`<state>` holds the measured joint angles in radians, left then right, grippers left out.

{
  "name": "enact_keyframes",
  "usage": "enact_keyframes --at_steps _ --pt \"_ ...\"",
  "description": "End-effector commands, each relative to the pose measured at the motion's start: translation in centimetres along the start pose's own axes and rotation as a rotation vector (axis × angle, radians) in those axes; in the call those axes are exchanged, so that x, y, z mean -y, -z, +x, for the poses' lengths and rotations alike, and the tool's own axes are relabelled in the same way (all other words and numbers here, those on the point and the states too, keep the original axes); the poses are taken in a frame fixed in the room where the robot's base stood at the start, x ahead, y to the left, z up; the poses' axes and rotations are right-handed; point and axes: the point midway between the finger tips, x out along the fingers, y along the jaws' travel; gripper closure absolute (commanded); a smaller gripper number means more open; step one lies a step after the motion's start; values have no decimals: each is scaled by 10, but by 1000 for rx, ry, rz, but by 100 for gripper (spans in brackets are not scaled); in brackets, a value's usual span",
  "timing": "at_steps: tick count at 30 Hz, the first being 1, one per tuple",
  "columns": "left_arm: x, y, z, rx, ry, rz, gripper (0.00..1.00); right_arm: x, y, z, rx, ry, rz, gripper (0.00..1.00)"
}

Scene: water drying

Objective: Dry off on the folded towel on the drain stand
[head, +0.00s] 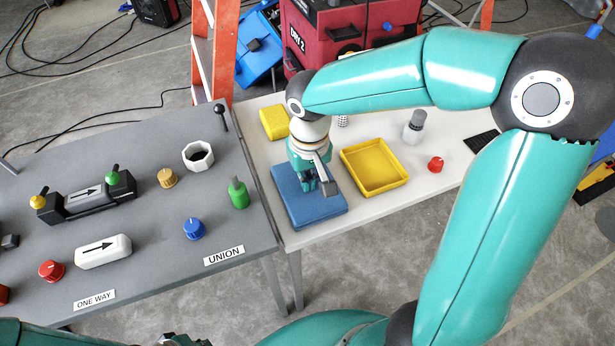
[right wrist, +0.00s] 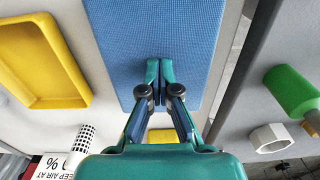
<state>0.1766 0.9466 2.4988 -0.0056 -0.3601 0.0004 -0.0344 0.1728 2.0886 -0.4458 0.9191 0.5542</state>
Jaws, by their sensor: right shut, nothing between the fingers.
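A blue folded towel (head: 300,207) lies on the white table, close to the edge beside the grey table. My right gripper (head: 328,187) points down over the towel, shut and empty. In the right wrist view the closed fingertips (right wrist: 152,98) sit over the blue woven towel (right wrist: 150,40); whether they touch it I cannot tell. No stand under the towel can be made out.
A yellow tray (head: 374,186) stands just right of the towel, and a yellow block (head: 274,122) behind it. The grey table (head: 150,225) holds valves, knobs and a green plug (head: 238,194).

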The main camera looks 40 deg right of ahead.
Motion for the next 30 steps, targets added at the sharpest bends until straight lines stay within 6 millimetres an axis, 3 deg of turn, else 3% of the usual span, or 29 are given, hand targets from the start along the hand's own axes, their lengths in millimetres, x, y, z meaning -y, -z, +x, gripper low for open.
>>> enact_keyframes --at_steps 1,14,22,30 --pt "1 0 4 0 0 0 100 0 -7 15 29 -7 -6 100" --pt "-1 0 -2 0 0 0 100 0 -7 6 25 -6 -6 100" --pt "-13 0 -35 0 0 0 100 2 -4 -46 -4 -2 -3 100" --pt "-12 0 -33 0 0 0 100 3 -2 -102 -12 1 -2 100"
